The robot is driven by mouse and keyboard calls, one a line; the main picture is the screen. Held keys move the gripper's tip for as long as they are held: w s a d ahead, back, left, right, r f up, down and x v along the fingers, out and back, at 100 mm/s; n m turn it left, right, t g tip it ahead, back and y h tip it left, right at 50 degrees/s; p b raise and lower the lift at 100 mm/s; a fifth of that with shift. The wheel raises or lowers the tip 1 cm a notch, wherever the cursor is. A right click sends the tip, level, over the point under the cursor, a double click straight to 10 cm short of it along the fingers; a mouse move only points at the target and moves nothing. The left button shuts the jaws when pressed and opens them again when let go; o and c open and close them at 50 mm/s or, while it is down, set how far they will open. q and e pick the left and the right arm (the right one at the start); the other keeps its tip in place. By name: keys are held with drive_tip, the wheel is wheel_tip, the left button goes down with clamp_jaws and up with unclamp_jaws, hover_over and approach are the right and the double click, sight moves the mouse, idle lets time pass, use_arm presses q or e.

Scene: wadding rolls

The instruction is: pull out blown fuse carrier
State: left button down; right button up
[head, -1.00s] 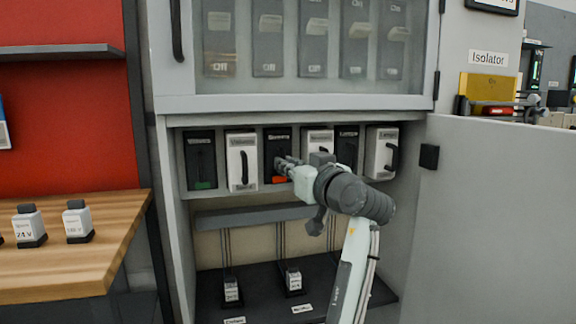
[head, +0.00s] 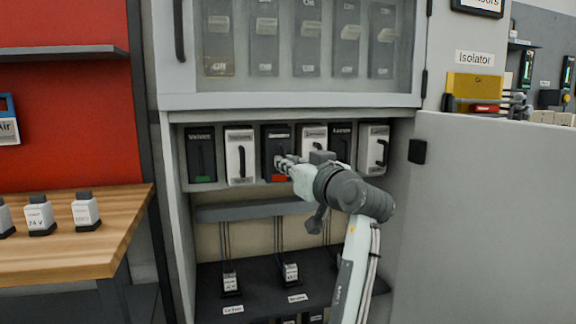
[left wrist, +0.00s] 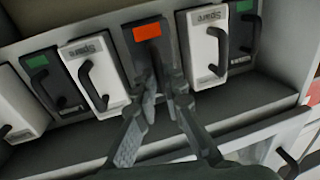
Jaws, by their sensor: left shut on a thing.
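The fuse carrier with a red marker (head: 277,136) is dark and is the third from the left in the row. It also shows in the left wrist view, where its red marker (left wrist: 147,32) is plain. My left gripper (head: 282,162) is shut on this carrier's handle, its fingers (left wrist: 160,85) reaching to the carrier's face. The fingers largely hide the handle. I cannot tell whether the carrier stands out from its slot. My right gripper is not in view.
Dark carriers with green markers (head: 201,155) and white carriers (head: 240,157) flank it closely. Glazed switches (head: 311,40) are above. Below is a dark shelf (head: 260,280) with small labelled blocks. An open door (head: 490,210) stands right; a wooden bench (head: 90,240) is left.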

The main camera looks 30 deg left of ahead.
use_arm(q)
drive_tip(key=shift+d+f, duration=0.1)
drive_tip(key=shift+f, duration=0.05)
drive_tip(key=c, duration=2)
unclamp_jaws()
drive_tip(key=shift+c, duration=0.2)
drive_tip(key=o, duration=0.4)
drive_tip(key=shift+s, duration=0.1)
drive_tip(key=shift+o, duration=0.2)
drive_tip(key=v, duration=1.2)
